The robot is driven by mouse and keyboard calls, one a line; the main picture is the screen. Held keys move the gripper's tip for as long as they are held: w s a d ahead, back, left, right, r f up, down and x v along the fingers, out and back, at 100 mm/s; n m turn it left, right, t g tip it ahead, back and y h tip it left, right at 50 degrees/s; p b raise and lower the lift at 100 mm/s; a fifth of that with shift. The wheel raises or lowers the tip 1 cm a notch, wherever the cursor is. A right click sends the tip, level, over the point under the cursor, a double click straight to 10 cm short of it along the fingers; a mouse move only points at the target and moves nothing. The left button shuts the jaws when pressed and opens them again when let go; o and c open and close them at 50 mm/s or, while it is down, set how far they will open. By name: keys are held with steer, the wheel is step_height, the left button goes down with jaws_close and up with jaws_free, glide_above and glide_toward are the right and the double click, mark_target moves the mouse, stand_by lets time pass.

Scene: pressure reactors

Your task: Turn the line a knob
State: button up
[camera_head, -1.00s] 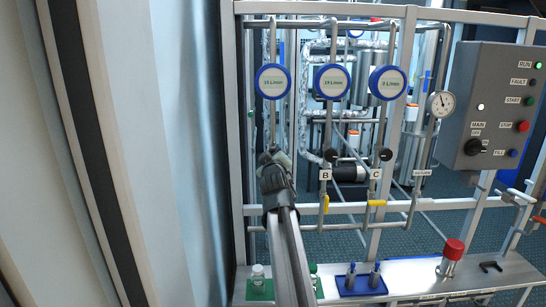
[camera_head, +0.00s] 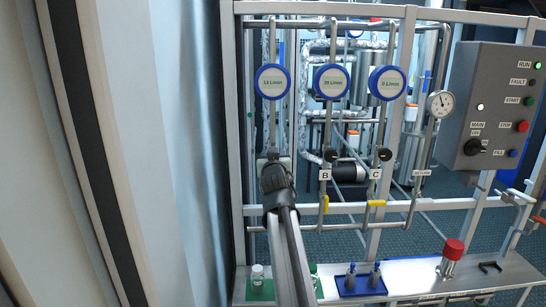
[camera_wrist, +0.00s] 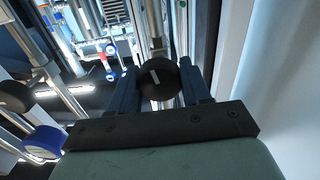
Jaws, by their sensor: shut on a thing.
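The line A knob (camera_wrist: 160,82) is black and round with a pale line on its face. It sits between the two fingers of my gripper (camera_wrist: 160,85) in the wrist view. In the head view my gripper (camera_head: 273,158) reaches up to the leftmost pipe and hides this knob and its label. My gripper is shut on the knob. The blue-rimmed flow meter (camera_head: 272,81) above it seems to read 12 L/min; the digits are small.
Knobs B (camera_head: 330,155) and C (camera_head: 385,154) are close to the right, below their meters (camera_head: 331,81) (camera_head: 388,82). A grey control box (camera_head: 490,105) is at the right. A shelf (camera_head: 410,277) with bottles and a red-capped part runs below.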

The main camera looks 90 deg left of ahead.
steer(key=shift+m, duration=0.6)
steer(key=o, duration=1)
steer(key=shift+o, duration=0.2)
steer(key=d, duration=1.3)
steer(key=shift+d, duration=0.4)
